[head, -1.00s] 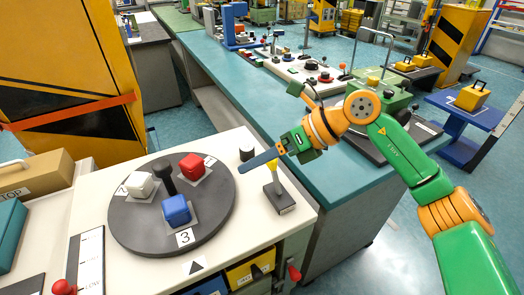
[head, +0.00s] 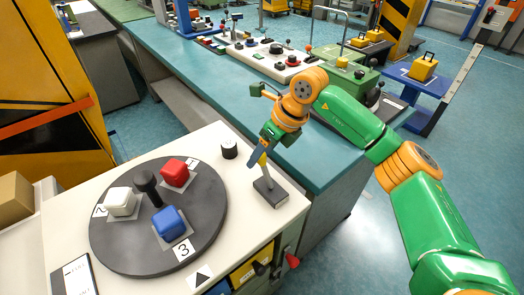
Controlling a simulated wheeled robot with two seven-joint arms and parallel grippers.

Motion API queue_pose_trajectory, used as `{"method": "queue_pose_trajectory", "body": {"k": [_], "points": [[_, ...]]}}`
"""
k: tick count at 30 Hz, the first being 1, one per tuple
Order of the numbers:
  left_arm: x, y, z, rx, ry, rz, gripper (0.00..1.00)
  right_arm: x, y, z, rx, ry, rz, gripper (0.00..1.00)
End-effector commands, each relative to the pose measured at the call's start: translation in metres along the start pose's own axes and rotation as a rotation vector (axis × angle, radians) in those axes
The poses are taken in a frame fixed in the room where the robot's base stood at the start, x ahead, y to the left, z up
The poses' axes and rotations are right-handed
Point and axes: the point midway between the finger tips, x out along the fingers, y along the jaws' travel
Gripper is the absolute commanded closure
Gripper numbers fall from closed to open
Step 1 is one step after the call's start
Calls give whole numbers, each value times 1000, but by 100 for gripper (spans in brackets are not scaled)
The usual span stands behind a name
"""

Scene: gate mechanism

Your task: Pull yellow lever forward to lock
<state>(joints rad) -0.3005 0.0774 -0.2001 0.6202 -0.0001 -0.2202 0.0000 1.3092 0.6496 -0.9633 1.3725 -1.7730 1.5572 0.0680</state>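My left gripper is not in view.
A dark round turntable (head: 130,255) with white, red and blue blocks and a black knob lies left of the lever. A black cylinder (head: 229,149) stands behind the lever. A teal bench (head: 200,75) with other devices runs behind.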

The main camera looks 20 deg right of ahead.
Motion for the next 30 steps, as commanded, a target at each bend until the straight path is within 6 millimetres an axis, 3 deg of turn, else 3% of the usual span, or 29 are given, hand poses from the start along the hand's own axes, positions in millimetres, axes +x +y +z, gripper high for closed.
{"method": "queue_pose_trajectory", "body": {"k": [1, 6, 7, 30], "points": [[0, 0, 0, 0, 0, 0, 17, 0, 0, 0, 0, 0, 0, 50], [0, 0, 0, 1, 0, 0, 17, 0, 0, 0, 0, -1, 0, 96], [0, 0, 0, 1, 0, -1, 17, 0, 0, 0, 0, -1, 0, 100], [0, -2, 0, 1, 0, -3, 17, -1, 0, 1, 0, -3, 0, 100]]}}
